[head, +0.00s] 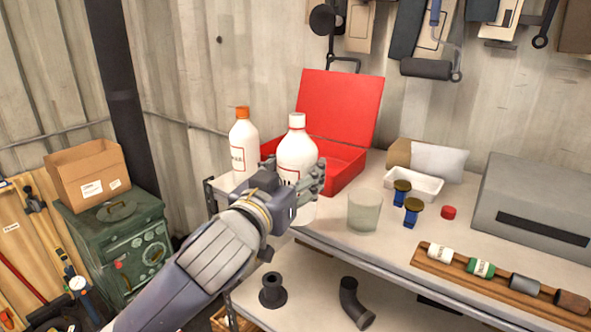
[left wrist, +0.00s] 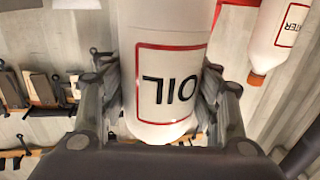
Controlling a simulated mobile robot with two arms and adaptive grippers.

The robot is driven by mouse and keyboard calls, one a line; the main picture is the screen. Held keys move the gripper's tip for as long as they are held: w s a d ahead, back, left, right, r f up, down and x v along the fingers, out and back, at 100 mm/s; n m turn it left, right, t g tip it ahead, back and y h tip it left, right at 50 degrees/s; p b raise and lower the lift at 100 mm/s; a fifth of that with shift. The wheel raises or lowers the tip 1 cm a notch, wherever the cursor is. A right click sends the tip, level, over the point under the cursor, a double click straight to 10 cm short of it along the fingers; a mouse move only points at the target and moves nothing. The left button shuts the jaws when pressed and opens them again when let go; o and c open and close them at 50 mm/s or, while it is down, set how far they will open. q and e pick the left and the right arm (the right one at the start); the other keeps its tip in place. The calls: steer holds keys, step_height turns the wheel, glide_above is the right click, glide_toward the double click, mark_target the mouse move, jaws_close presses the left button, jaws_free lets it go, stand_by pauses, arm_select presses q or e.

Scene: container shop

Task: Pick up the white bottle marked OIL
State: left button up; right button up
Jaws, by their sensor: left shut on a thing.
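The white OIL bottle (head: 297,150) with a white cap stands upright at the left end of the workbench in the head view. My left gripper (head: 303,182) is shut around its body from the front left. In the left wrist view the bottle (left wrist: 168,40) appears upside down, its red-framed OIL label facing the camera, with a finger of my left gripper (left wrist: 165,98) on each side. The gripper hides part of its lower body in the head view. I cannot tell whether its base touches the bench. My right gripper is not in view.
A white bottle with an orange cap (head: 243,148), marked WATER, stands just left. An open red case (head: 345,165) is behind, and a translucent cup (head: 364,211) stands close right. Blue-stemmed items, a white tray (head: 425,187) and a grey box (head: 535,205) are farther right.

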mark_target(301, 177)
arm_select(q)
steer(key=shift+s+r+b, duration=0.15)
steer(key=shift+s+b, duration=0.1)
steer(key=shift+s, duration=0.9)
steer(key=shift+s+r+b, duration=0.1)
steer(key=shift+s+b, duration=0.15)
steer(key=shift+s, duration=0.9)
